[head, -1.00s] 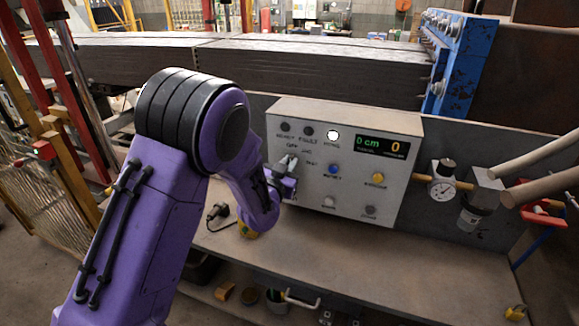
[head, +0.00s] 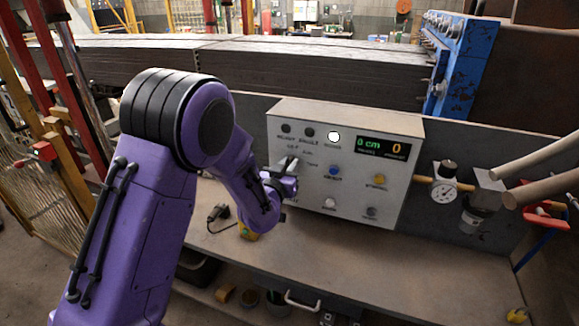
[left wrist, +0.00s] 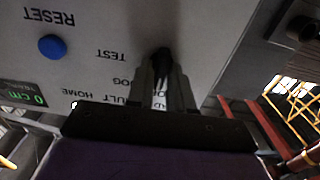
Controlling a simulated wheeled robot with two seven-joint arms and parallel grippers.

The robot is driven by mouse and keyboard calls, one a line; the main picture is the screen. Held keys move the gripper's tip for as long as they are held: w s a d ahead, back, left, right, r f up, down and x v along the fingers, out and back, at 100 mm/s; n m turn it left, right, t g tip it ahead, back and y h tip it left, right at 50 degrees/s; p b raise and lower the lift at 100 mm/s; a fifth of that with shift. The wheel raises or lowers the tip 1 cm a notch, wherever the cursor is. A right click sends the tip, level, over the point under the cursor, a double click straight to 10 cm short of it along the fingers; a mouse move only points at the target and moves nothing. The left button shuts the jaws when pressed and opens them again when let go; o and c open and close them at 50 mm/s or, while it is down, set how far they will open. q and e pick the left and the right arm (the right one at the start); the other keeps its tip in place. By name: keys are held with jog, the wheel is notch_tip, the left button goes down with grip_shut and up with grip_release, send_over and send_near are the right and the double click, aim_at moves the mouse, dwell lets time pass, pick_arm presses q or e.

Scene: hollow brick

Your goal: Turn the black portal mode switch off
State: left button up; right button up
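The grey control box (head: 400,190) stands on the workbench against a low panel. My left gripper (head: 287,166) is at the left part of its front face, below the small lamps, and hides most of the switch there. In the left wrist view, which shows the panel upside down, the black portal mode switch (left wrist: 162,58) sits between the tips of my left gripper (left wrist: 163,78). Both fingers look closed against its sides. Labels such as TEST show around it. The exact angle of the switch cannot be told. My right gripper is in no view.
A blue RESET button (left wrist: 52,47) is beside the switch; it also shows in the head view (head: 333,171). A yellow button (head: 379,180) and a green-orange display (head: 383,147) are further right. A pressure gauge (head: 443,190) stands right of the box. The bench front is mostly clear.

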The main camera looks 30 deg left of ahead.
pick_arm(q)
jog(key=shift+o, duration=0.9)
jog(key=b+v, duration=0.3)
jog(key=v, duration=0.7)
jog(key=shift+s, duration=0.25)
